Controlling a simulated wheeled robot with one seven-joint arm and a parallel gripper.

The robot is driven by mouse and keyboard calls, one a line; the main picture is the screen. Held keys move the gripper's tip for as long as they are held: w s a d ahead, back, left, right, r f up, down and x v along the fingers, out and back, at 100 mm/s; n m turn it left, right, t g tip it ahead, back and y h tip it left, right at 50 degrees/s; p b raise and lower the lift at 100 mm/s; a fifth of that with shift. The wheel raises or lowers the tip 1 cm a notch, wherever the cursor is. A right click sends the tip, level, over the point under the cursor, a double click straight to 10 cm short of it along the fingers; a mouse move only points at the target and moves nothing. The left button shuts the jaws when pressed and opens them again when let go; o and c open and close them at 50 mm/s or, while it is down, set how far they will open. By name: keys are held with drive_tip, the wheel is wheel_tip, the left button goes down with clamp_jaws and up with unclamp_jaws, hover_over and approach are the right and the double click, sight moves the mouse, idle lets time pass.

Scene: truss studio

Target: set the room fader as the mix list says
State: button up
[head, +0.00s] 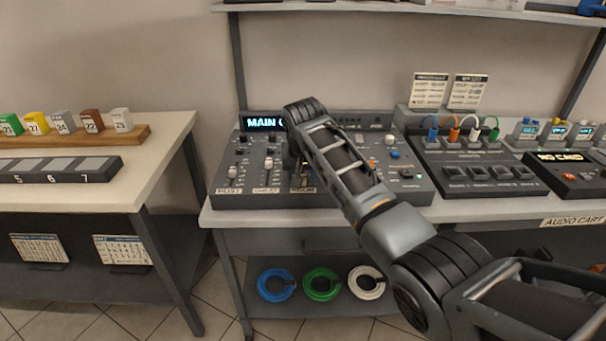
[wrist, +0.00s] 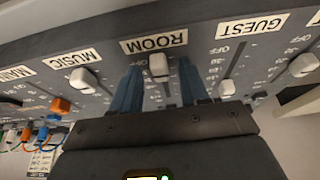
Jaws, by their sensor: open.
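The mixing console (head: 404,161) stands on the bench, its lit display (head: 262,123) partly hidden by my arm. In the head view my gripper (head: 301,180) is low over the ROOM column, hiding that fader. Two printed cards (head: 430,90) (head: 468,92) stand behind; their text is too small to read.
The guest fader (wrist: 227,88) and music fader (wrist: 83,78) flank the room fader closely. An orange knob (wrist: 60,106) lies farther left. A dark patch unit (head: 470,165) with coloured plugs stands right of the console. A separate white table (head: 160,160) is at left.

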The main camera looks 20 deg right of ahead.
clamp_jaws()
idle(0.3)
idle(0.4)
